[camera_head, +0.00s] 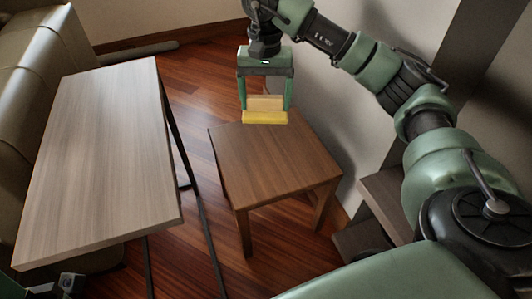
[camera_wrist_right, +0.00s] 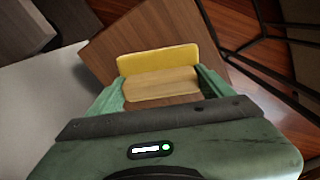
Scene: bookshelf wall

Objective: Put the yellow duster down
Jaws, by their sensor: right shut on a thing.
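My right gripper (camera_head: 266,102) is shut on the yellow duster (camera_head: 265,117), a light wooden block with a yellow pad along one side. Both fingers press on the ends of the wooden block. In the right wrist view the duster (camera_wrist_right: 158,60) sits between the green fingers of the gripper (camera_wrist_right: 162,88). In the head view the duster overlaps the back edge of the small brown wooden table (camera_head: 275,160). I cannot tell whether it touches the tabletop. My left gripper's fingers are not seen.
A longer grey-brown table (camera_head: 100,150) with dark legs stands at the left, beside a beige sofa (camera_head: 25,75). Both tabletops are bare. A pale wall (camera_head: 340,125) and dark shelves (camera_head: 385,205) lie right of the small table. Reddish wood floor (camera_head: 195,85) shows between the tables.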

